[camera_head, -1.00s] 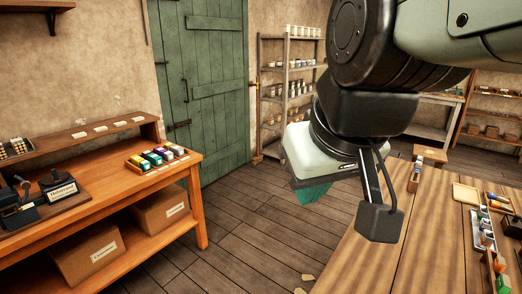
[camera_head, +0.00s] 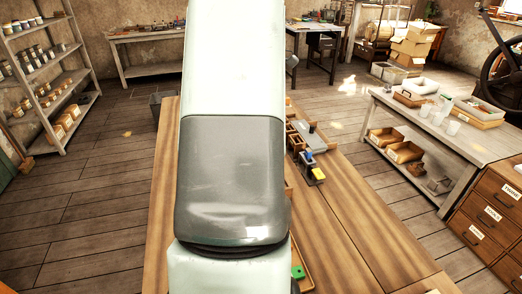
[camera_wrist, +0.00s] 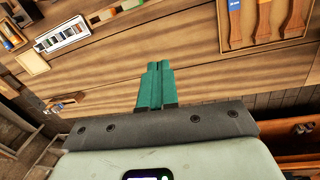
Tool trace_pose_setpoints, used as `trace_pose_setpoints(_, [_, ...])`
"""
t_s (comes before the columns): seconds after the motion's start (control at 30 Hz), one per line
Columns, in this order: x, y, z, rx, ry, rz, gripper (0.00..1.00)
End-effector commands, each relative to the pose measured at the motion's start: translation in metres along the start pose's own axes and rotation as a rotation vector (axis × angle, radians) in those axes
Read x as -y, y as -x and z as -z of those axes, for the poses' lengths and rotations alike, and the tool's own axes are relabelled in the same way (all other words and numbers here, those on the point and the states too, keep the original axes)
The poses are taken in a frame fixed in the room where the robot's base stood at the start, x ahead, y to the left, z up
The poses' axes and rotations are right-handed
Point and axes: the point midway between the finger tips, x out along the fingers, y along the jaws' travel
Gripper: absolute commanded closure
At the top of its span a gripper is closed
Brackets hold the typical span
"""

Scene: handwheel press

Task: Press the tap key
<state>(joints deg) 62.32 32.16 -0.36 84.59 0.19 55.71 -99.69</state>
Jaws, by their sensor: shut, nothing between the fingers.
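My gripper (camera_wrist: 156,85) shows in the wrist view as two teal fingers side by side, closed together and empty. It points over the wooden table (camera_wrist: 120,75), apart from the trays there; its height above the table is hard to tell. In the head view my own arm fills the middle and hides the gripper and much of the table (camera_head: 345,235). I cannot make out a tap key for certain in either current view. A small item with blue and yellow parts (camera_head: 317,173) stands on the table just right of my arm.
In the wrist view, a tray with long-handled tools (camera_wrist: 307,30), a paint set (camera_wrist: 62,36) and a pale tray (camera_wrist: 32,62) lie on the table. A bench (camera_head: 455,130) and drawers (camera_head: 490,215) stand right.

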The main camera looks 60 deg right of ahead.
Motion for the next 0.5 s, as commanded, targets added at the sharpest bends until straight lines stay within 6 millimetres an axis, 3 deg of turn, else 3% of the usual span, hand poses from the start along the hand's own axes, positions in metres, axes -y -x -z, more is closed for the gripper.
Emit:
trace_pose_setpoints(0.03, [-0.001, -0.022, -0.038, 0.003, 0.005, 0.028, 1.00])
trace_pose_setpoints(0.2, [0.011, -0.077, -0.135, -0.007, 0.074, 0.088, 1.00])
trace_pose_setpoints(0.33, [0.026, -0.105, -0.183, -0.021, 0.111, 0.114, 1.00])
trace_pose_setpoints(0.5, [0.037, -0.121, -0.209, -0.031, 0.136, 0.127, 1.00])
